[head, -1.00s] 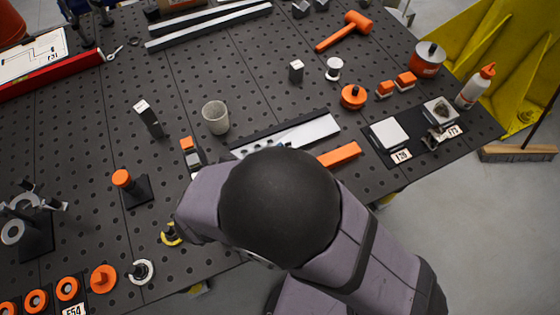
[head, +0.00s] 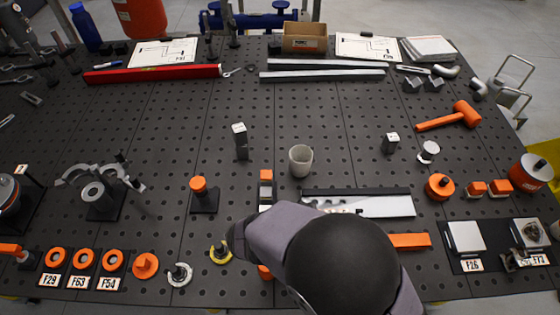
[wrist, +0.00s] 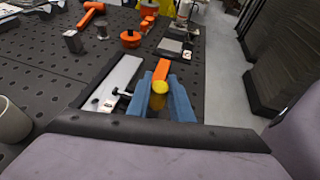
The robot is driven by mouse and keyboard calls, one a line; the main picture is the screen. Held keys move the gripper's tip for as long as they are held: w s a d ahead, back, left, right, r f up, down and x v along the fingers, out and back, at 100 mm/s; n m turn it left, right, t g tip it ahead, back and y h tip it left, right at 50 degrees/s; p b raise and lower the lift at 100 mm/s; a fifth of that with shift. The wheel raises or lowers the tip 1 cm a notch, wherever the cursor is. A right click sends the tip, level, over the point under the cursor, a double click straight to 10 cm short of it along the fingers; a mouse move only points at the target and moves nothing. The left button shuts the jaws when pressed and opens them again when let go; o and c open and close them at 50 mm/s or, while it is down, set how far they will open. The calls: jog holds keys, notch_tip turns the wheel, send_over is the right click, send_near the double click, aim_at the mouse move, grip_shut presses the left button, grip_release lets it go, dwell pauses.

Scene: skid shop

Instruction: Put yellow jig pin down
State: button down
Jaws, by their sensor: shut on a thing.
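In the wrist view the yellow jig pin (wrist: 159,88) shows as a round yellow end with an amber body below it. It sits between the two blue jaws of my gripper (wrist: 159,95), which is shut on it. An orange bar (wrist: 161,69) shows just beyond the jaws, and it also lies on the table in the head view (head: 410,241). I cannot tell the height of the pin above the table. In the head view my own arm hides the gripper and the pin. A yellow-and-black ring-like piece (head: 220,252) lies near the front edge, left of my arm.
The perforated dark table (head: 330,110) has open room at its middle. An orange-topped post (head: 199,187) stands to the left.

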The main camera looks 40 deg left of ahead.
jog(key=s+f+m+g+h+p, duration=0.3)
jog(key=s+m+g+h+p, duration=0.15)
jog(key=s+m+g, duration=1)
jog(key=s+a+r+m+g+y, duration=0.1)
jog(key=s+a+m+g+y, duration=0.4)
jog(key=a+m+g+y, duration=0.7)
jog(key=w+a+r+m+t+y+b, duration=0.1)
jog(key=w+a+m+t+y+b, duration=0.15)
jog(key=w+a+m+y, duration=0.45)
jog(key=w+a+r+m+t+y+b, duration=0.1)
jog(key=w+a+m+t+y, duration=0.3)
jog(key=a, duration=0.6)
jog(key=w+a+r+m+t+y+b, duration=0.1)
jog(key=w+a+m+t, duration=0.1)
jog(key=w+m+t, duration=0.4)
jog(key=w+a+r+m+t+y+b, duration=0.1)
jog(key=w+a+r+m+y, duration=0.15)
jog(key=w, duration=0.55)
jog(key=shift+m+h, duration=0.3)
jog(key=shift+h, duration=0.3)
jog(key=shift+w+d+f+p, duration=0.15)
jog(key=shift+f+p, duration=0.85)
jog(key=shift+f, duration=1.55)
jog(key=shift+w+d+f+p, duration=0.1)
jog(key=shift+f+p, duration=0.85)
jog(key=shift+f, duration=2)
